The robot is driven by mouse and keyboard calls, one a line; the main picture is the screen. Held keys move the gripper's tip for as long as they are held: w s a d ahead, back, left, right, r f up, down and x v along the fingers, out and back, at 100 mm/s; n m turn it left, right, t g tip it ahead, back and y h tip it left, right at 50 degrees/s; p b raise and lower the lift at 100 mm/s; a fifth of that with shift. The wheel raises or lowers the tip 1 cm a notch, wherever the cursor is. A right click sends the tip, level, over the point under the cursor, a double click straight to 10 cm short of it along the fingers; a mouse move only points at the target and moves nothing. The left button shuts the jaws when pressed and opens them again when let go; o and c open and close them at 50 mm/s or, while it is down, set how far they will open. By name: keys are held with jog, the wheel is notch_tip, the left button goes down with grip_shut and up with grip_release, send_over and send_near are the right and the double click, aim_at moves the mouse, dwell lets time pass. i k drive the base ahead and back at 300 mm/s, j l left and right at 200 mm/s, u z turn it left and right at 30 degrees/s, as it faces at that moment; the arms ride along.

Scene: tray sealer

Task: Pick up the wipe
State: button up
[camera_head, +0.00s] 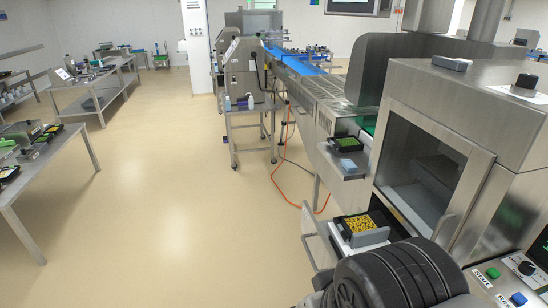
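A small light-blue folded piece that looks like the wipe (348,165) lies on a small steel shelf (334,173) at the front of the sealer, just right of the picture's middle. It is beside a black tray with green contents (347,145). Dark rounded parts of my own arm fill the bottom right of the head view. My gripper's fingertips cannot be made out, so I cannot see whether it is open or shut.
The steel sealer (515,130) with its window door stands at the right. Below the shelf sits a black tray with yellow contents (358,224). Green and blue buttons (493,272) are at lower right. An orange cable (277,180) crosses the otherwise open floor. Side tables stand left.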

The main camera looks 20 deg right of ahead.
aim_at(348, 164)
jog(key=i+j, duration=0.25)
jog(key=i, duration=0.2)
jog(key=i+j, duration=0.3)
jog(key=i, duration=0.15)
jog(key=i+j, duration=0.25)
jog(key=i, duration=0.2)
jog(key=i+j, duration=0.25)
jog(key=i, duration=0.2)
jog(key=i+l+z, duration=0.15)
jog(key=i+z, duration=0.9)
jog(key=z, duration=0.15)
jog(key=i+j+z, duration=0.2)
jog(key=z, duration=0.25)
jog(key=i+j+z, duration=0.4)
jog(key=i+z, duration=0.35)
jog(key=i+j+z, duration=0.15)
jog(key=z, duration=0.25)
jog(key=i+j+z, duration=0.35)
jog(key=l, duration=0.1)
